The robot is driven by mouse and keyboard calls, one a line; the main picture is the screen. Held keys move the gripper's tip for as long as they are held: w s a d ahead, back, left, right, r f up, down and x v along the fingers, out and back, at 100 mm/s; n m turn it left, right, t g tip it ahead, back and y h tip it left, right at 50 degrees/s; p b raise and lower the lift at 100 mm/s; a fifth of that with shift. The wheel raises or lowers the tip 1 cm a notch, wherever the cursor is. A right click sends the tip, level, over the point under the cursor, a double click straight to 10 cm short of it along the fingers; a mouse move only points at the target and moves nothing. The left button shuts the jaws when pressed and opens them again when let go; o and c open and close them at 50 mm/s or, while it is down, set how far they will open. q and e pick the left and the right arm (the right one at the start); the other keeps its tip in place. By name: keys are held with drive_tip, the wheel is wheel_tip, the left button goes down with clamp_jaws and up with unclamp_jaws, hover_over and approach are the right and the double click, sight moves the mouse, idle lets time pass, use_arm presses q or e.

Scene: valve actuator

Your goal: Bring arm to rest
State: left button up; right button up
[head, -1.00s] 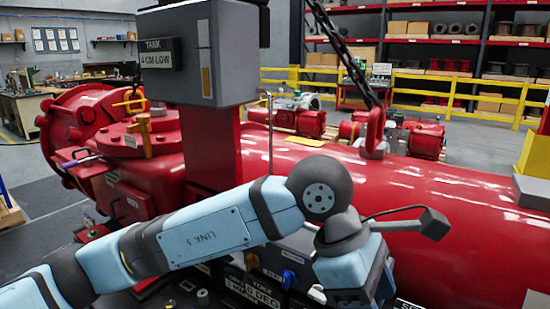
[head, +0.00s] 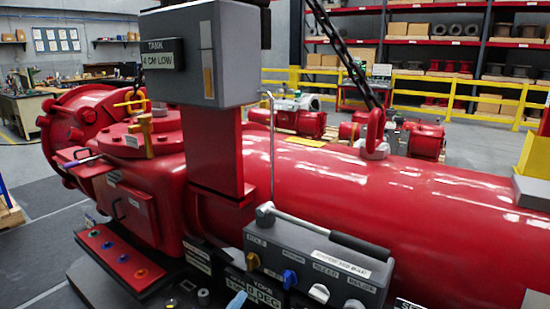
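Neither of my grippers is in the head view. Only a small light-blue piece, which looks like part of my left arm (head: 237,301), shows at the bottom edge. The red actuator (head: 330,183) with its long cylinder fills the middle. In front of it is a grey control box (head: 312,251) with yellow, blue and white knobs. A lever with a black grip (head: 360,246) lies across the top of the box. A grey display box (head: 232,52) stands on a red post; its sign (head: 160,61) reads "TANK 4 CM LOW".
A red strip with coloured buttons (head: 119,257) sits at lower left. A chain and hook (head: 375,130) hang over the cylinder. Yellow railings (head: 470,97) and shelves (head: 440,42) stand behind. The space in front of the control box is mostly clear of my arm.

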use_arm(q)
drive_tip(key=s+a+f+n+g+y, duration=0.3)
drive_tip(key=s+a+f+n, duration=0.15)
drive_tip(key=f, duration=0.45)
drive_tip(key=s+a+f+n+g+y, duration=0.2)
drive_tip(key=s+a+f+n+y, duration=0.3)
drive_tip(key=f, duration=0.5)
drive_tip(key=s+a+f+n+g+y, duration=0.25)
drive_tip(key=s+a+f, duration=0.25)
drive_tip(key=s+f, duration=0.3)
wheel_tip(320, 180, up, 14)
drive_tip(key=a+p, duration=0.1)
drive_tip(key=p, duration=1.8)
drive_tip(key=shift+w, duration=0.35)
use_arm(e)
wheel_tip(320, 180, up, 15)
drive_tip(key=s+d, duration=0.1)
drive_tip(key=shift+d+f, duration=0.2)
drive_tip(key=shift+w+r, duration=0.1)
drive_tip(key=shift+r, duration=0.2)
drive_tip(key=shift+f, duration=0.15)
drive_tip(key=shift+a, duration=0.1)
